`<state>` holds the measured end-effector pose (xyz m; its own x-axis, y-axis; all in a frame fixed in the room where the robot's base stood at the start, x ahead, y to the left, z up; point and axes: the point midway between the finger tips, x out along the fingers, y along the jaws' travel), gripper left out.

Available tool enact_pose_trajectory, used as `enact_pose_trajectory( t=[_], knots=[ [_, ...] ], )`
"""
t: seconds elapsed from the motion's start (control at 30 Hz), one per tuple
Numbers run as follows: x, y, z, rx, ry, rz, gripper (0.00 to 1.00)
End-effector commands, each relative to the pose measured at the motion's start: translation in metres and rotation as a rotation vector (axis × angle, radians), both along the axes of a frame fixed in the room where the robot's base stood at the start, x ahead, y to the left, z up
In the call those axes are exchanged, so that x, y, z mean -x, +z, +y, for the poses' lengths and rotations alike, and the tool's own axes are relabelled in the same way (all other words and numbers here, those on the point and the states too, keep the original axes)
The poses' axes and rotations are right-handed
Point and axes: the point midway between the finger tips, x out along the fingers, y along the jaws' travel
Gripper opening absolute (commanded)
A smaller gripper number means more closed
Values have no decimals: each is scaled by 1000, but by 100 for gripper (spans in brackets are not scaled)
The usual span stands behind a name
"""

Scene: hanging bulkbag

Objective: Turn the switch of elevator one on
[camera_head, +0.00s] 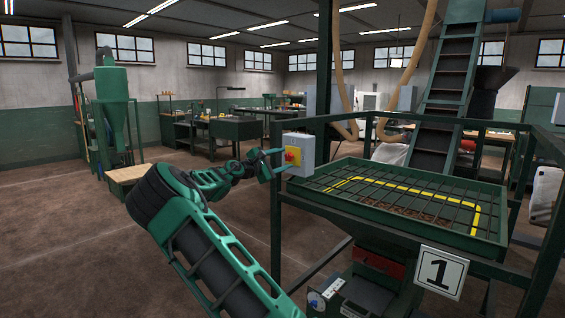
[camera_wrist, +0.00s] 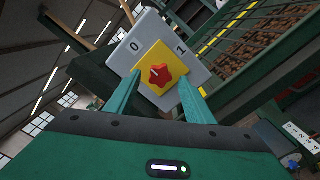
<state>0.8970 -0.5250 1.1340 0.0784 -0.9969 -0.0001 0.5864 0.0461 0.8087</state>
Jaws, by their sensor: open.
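The switch is a red star-shaped knob (camera_wrist: 160,76) on a yellow plate (camera_wrist: 178,62), fixed to a light grey box marked 0 and 1 (camera_wrist: 145,35). In the wrist view a small mark on the knob points toward the 0 side. In the head view the grey box (camera_head: 299,146) sits on a green post, with the red knob (camera_head: 291,156) facing my arm. My gripper (camera_wrist: 155,95) is open, with one finger on each side of the knob. I cannot tell whether the fingers touch it. A sign with the number 1 (camera_head: 441,272) hangs below the hopper tray.
The green hopper tray (camera_head: 490,245) with a grid over brown material stands right of the box, inside a green frame (camera_head: 276,230). An inclined elevator (camera_head: 447,85) rises behind it. The brown floor (camera_head: 60,235) at left is open.

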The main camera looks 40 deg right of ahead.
Motion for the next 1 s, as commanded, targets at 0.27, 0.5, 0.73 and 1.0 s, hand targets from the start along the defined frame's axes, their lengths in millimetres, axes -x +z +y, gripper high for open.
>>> enact_pose_trajectory(
  t=[0.27,0.5,0.73,1.0],
  knots=[
    [-1,0,-20,-1,-1,0,48],
    [-1,0,-20,-1,-1,0,48],
    [-1,-1,-20,-2,-1,0,7],
    [-1,-1,-20,-3,-1,-23,7]
  ],
)
